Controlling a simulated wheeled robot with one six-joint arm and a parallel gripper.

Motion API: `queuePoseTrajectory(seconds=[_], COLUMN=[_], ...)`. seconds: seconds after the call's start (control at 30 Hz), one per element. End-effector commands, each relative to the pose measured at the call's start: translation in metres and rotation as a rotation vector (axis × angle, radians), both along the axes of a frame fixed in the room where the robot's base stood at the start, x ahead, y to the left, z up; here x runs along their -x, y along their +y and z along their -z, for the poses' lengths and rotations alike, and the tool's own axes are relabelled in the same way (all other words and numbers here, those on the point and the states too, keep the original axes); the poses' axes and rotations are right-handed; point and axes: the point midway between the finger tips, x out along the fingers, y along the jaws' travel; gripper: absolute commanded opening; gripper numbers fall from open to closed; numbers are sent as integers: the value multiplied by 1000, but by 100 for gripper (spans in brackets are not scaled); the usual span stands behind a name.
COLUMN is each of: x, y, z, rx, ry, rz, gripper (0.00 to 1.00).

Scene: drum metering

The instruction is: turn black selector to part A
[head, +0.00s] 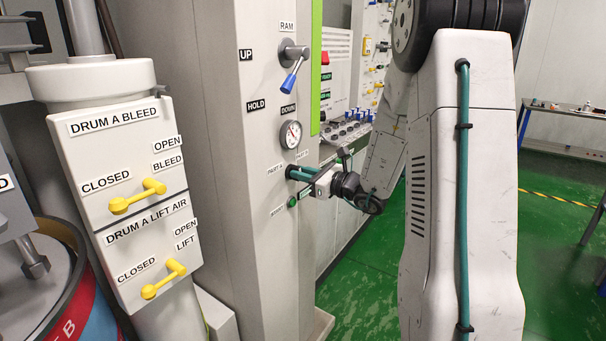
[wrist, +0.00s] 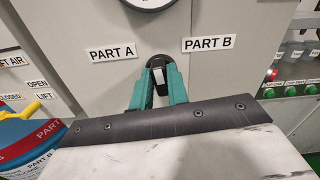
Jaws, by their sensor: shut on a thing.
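The black selector (wrist: 159,62) is on the grey panel in the wrist view, below and between the labels PART A (wrist: 111,52) and PART B (wrist: 208,43). My gripper (wrist: 160,74) has its teal fingers shut on the selector, one on each side. Much of the selector is hidden between the fingers, and I cannot tell exactly which way it points. In the head view my gripper (head: 298,174) reaches the column's front face from the right, and the selector is mostly covered there.
A gauge (head: 290,134) and the ram lever (head: 292,68) with a blue tip sit above the selector. A green button (head: 292,201) is just below my gripper. Yellow drum A valve handles (head: 137,197) are at the left. Green floor is open to the right.

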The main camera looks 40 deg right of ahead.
Motion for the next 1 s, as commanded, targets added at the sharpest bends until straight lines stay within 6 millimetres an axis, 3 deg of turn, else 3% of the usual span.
queuePoseTrajectory(seconds=[0.5,1.0], x=[1,1], y=[3,4], z=[1,2], rx=[428,624], ry=[-157,-228], rz=[0,0], gripper=[0,0])
